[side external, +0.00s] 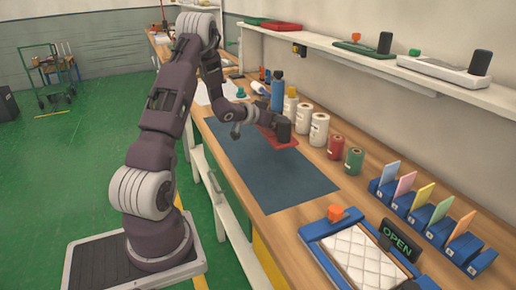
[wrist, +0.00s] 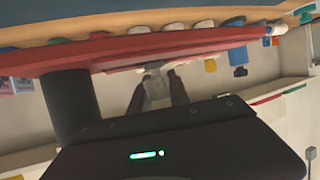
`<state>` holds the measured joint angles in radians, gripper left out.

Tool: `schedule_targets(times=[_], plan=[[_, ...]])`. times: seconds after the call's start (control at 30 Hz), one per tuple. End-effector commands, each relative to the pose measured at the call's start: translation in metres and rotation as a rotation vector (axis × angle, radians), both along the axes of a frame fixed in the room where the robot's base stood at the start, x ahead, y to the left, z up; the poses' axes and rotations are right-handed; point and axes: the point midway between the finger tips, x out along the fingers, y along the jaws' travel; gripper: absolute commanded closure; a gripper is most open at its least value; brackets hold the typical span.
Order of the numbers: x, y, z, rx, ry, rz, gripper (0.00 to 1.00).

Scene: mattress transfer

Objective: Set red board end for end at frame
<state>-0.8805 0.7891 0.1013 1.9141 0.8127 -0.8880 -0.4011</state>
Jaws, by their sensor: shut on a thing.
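The red board (side external: 285,142) is over the dark mat on the bench in the side view, partly hidden by my arm and a black block (side external: 281,130) that seems to sit on it. My gripper (side external: 262,127) is shut on the board. In the wrist view, the board (wrist: 120,55) spans the top above my fingers (wrist: 155,88), and the black block (wrist: 70,105) shows at left. Exactly where the fingers pinch is unclear. A blue frame (side external: 312,233) with a white quilted pad (side external: 365,258) lies at the near end of the bench, apart from the board.
A dark mat (side external: 250,165) covers the bench middle, mostly clear. Behind it stand a blue bottle (side external: 277,92), white rolls (side external: 319,130) and red and green rolls (side external: 335,146). Blue card holders (side external: 411,216) and an OPEN sign (side external: 397,240) stand nearer. A wall shelf (side external: 440,80) overhangs the back.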

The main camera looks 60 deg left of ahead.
Motion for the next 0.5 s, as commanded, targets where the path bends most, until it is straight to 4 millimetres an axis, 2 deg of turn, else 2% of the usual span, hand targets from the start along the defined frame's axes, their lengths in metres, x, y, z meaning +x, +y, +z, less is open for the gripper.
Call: schedule_targets(times=[0.03,0.17,0.3,0.5], plan=[[-0.004,0.014,-0.004,0.002,-0.001,0.024,1.0],[-0.01,0.034,-0.015,0.001,0.0,0.059,1.0],[-0.011,0.036,-0.048,-0.002,0.003,0.064,1.0],[-0.011,0.036,-0.083,-0.001,0.002,0.063,1.0]])
